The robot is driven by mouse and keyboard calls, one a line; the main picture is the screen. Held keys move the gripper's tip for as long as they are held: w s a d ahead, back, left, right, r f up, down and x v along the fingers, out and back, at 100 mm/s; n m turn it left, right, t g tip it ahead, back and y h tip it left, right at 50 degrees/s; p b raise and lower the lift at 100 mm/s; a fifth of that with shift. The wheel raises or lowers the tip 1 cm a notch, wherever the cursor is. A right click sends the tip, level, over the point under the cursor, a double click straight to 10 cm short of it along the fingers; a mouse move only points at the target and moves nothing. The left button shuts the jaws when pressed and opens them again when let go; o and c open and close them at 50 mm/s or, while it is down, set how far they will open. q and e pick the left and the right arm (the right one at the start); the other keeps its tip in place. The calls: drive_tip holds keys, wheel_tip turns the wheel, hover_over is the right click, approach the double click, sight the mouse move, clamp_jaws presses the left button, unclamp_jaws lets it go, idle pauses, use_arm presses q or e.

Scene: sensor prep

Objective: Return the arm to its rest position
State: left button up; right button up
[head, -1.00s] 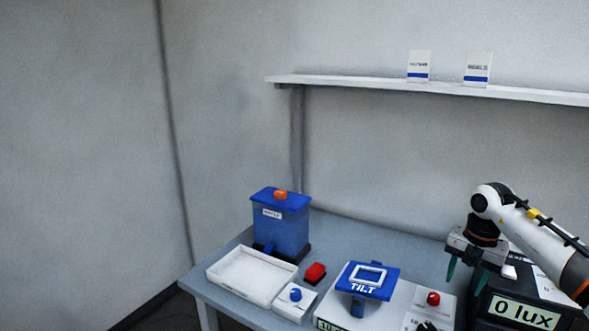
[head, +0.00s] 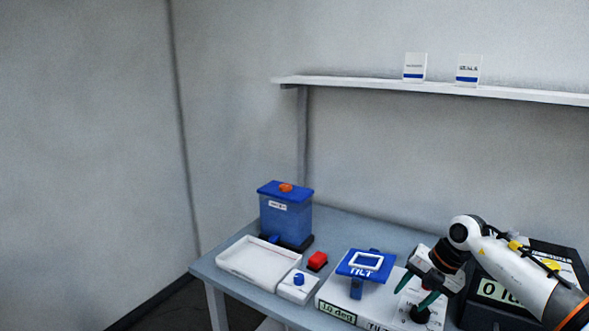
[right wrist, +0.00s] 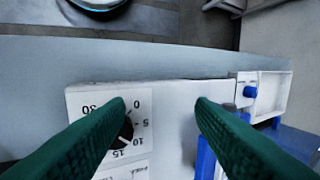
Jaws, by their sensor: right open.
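My right gripper (head: 416,292) is open and empty, coming in from the right above the right part of the white tilt box (head: 340,299). Its two green fingers point down, apart, over the box's dial panel. In the right wrist view the open fingers (right wrist: 162,104) frame the box top, with the dial (right wrist: 126,127) beside the left fingertip. The blue tilt platform (head: 365,275) with a white frame stands on the box, left of the gripper. My left gripper is not in view.
A black lux box (head: 481,308) stands under my right forearm, its display partly hidden. Left of the tilt box are a red button (head: 317,260), a small white box (head: 299,293), a white tray (head: 231,257) and a blue container (head: 286,222). A shelf (head: 350,87) with two cards hangs behind.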

drive_tip(key=s+a+f+n+t+y, duration=0.15)
drive_tip(key=a+y, duration=0.45)
drive_tip(key=a, duration=0.8)
drive_tip(key=s+a+r+m+t+y, duration=0.4)
drive_tip(key=a+r+m+t+y, duration=0.2)
drive_tip(key=a+r+m+t, duration=0.3)
drive_tip(key=s+d+f+m+t+h, duration=0.1)
drive_tip(key=s+d+f+m+h, duration=0.4)
drive_tip(key=d+f+m+h, duration=0.35)
drive_tip(key=s+d+f+m+h, duration=0.5)
drive_tip(key=d+f+m+h, duration=0.2)
drive_tip(key=m+h, duration=0.25)
drive_tip(key=s+d+f+m+g+y, duration=0.1)
drive_tip(key=s+f+g, duration=0.4)
drive_tip(key=s, duration=0.6)
drive_tip(key=s+d+f+m+g+y, duration=0.1)
drive_tip(key=s+f+g, duration=0.35)
drive_tip(key=s, duration=0.55)
wheel_tip(320, 180, down, 27)
drive_tip(key=s+g, duration=0.2)
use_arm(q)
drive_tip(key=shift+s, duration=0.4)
use_arm(e)
drive_tip(key=s+d+f, duration=0.2)
drive_tip(key=s+f, duration=1.2)
drive_tip(key=s, duration=0.1)
drive_tip(key=shift+s+d+g, duration=0.2)
drive_tip(key=shift+s+g, duration=0.1)
drive_tip(key=shift+g, duration=0.1)
